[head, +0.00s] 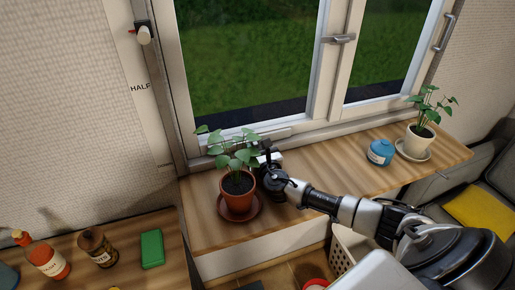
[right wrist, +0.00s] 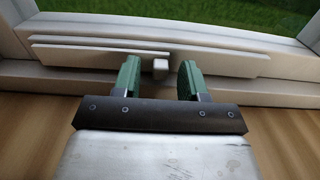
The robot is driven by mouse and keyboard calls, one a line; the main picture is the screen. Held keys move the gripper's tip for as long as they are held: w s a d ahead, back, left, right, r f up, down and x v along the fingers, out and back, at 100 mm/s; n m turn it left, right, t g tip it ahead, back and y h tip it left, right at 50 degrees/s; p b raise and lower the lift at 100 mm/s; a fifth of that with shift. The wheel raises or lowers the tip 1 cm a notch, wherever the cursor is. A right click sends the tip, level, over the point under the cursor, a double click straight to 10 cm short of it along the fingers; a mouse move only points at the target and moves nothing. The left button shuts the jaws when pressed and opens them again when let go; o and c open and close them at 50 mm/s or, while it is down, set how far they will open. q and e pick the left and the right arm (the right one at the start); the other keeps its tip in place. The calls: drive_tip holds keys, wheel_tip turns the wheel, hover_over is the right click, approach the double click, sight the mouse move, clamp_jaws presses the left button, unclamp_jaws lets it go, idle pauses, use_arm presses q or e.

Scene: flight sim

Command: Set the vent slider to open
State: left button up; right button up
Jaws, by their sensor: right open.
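The vent (right wrist: 100,52) is a pale slotted strip low on the window frame. Its slider knob (right wrist: 161,68), a small white block, stands near the middle of the strip in the right wrist view. My right gripper (right wrist: 159,75) is open, with one green finger on each side of the knob and visible gaps to both. I cannot tell how deep the knob sits between the fingers. In the head view my right gripper (head: 268,160) is at the sill, partly hidden behind a potted plant; the vent strip (head: 272,134) shows just above it. My left gripper is not in view.
The plant in a terracotta pot (head: 238,195) stands close left of my right gripper. Bottles and a green block (head: 152,248) are at lower left.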

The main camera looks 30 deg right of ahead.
sight(283, 134)
clamp_jaws()
drive_tip(key=d+b, duration=0.1)
drive_tip(key=d, duration=0.2)
drive_tip(key=s+d+b, duration=0.1)
drive_tip(key=d, duration=0.2)
drive_tip(key=s+d+b, duration=0.1)
drive_tip(key=d, duration=0.3)
drive_tip(key=shift+s+f, duration=0.15)
drive_tip(key=shift+s, duration=0.05)
unclamp_jaws()
drive_tip(key=shift+d, duration=0.2)
drive_tip(key=shift+s+a, duration=0.1)
drive_tip(key=shift+a, duration=0.05)
